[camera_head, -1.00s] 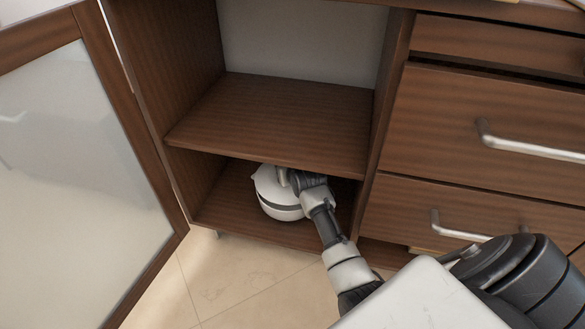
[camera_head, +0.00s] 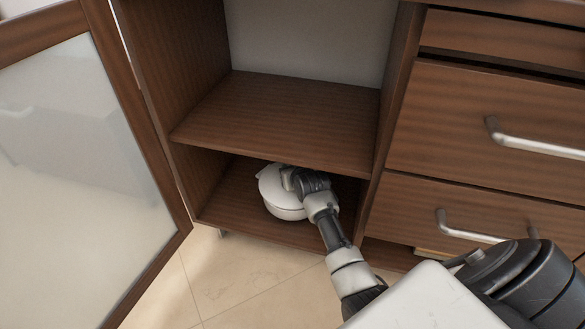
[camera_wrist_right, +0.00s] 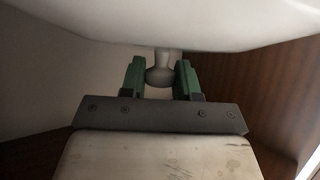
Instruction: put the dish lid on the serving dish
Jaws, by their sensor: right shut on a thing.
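The white serving dish (camera_head: 284,213) stands on the cabinet's lower shelf. The white dish lid (camera_head: 269,184) is over it, with no dark gap visible between the two from this angle. My right gripper (camera_head: 288,178) is at the top of the lid. My arm hides the right side of the lid and dish. My left gripper is not in view.
An upper shelf (camera_head: 280,120) juts out just above the lid and arm, and it is empty. An open glass-panelled door (camera_head: 80,150) stands at the left. Drawers with metal handles (camera_head: 480,232) are at the right. The floor in front is clear.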

